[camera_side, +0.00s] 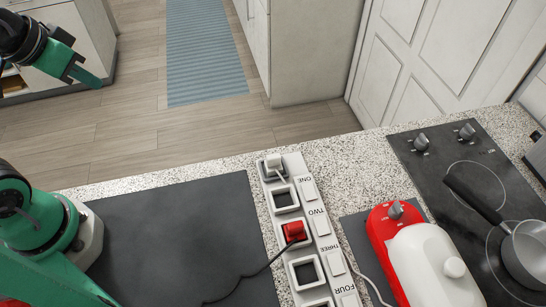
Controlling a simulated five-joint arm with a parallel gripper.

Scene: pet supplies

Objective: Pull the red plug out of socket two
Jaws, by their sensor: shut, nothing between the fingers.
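The red plug (293,231) is seated in a socket of the white power strip (297,164), in line with the switch below the label TWO. Its black cord (245,277) runs down and left over the dark mat. My gripper (88,76) is at the upper left, raised and well away from the strip. It is shut and empty, its fingers seen small and partly dark.
A white plug (273,162) sits at the strip's far end. Empty sockets (284,198) lie on both sides of the red plug. A red-and-white appliance (425,265) and a cooktop (470,180) with a pan (525,255) stand right. The dark mat (170,230) is otherwise clear.

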